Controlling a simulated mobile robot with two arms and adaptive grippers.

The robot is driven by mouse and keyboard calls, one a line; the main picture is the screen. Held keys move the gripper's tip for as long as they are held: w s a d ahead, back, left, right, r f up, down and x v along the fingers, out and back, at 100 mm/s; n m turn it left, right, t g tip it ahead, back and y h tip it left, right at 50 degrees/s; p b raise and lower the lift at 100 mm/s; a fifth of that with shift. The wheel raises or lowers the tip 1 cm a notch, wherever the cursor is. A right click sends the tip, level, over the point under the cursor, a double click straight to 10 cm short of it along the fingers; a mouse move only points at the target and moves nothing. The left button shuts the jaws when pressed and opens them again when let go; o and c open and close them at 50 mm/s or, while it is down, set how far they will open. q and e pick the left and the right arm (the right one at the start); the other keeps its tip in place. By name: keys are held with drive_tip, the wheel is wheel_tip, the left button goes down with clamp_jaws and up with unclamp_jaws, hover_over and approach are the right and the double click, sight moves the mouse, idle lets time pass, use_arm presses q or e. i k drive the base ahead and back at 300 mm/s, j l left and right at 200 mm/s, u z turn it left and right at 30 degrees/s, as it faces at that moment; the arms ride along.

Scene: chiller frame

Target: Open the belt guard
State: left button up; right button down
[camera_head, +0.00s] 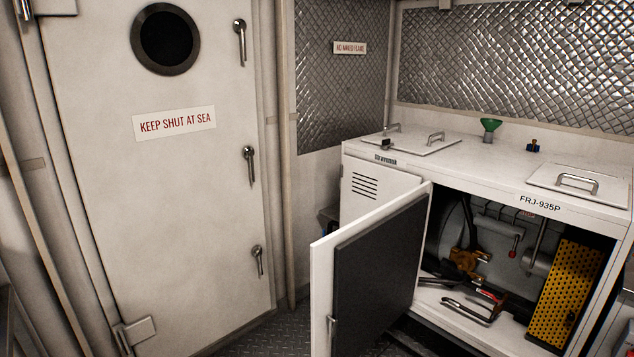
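A yellow perforated panel (572,290), which looks like the belt guard, stands upright at the right inside the open white cabinet (350,195). A small dark spot shows near its lower right edge; I cannot tell whether it is a latch. I cannot tell how the panel is hinged or fastened, and what lies behind it is hidden. The cabinet door (370,270) is swung open toward me, showing its dark inner face. Neither of my grippers is in view.
Orange and dark parts (465,258) and loose tools (470,312) lie on the cabinet floor left of the panel. The open door juts out in front of the left side. A white door (180,200) marked "KEEP SHUT AT SEA" is closed. A green funnel (490,126) stands on top.

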sight(576, 267)
drive_tip(key=i+z, duration=0.1)
drive_tip(key=z, duration=0.3)
drive_tip(key=j+z, duration=0.1)
drive_tip(key=z, duration=0.3)
drive_tip(key=i+j+z, duration=0.15)
drive_tip(key=z, duration=0.25)
drive_tip(key=i+j+z, duration=0.2)
drive_tip(key=j, duration=0.25)
drive_tip(key=i+j+z, duration=0.15)
drive_tip(key=j, duration=0.35)
drive_tip(key=i+j+z, duration=0.2)
drive_tip(key=j, duration=0.3)
drive_tip(key=i+j+z, duration=0.15)
drive_tip(key=j, duration=0.35)
drive_tip(key=j+z, duration=0.2)
drive_tip(key=j, duration=0.35)
drive_tip(key=i+j, duration=0.1)
drive_tip(key=j, duration=0.7)
drive_tip(key=k+j+u, duration=0.15)
drive_tip(key=k+u, duration=0.25)
drive_tip(key=k, duration=0.2)
drive_tip(key=l+u, duration=0.4)
drive_tip(key=i+l+u, duration=0.1)
drive_tip(key=l+u, duration=0.5)
drive_tip(key=u, duration=0.15)
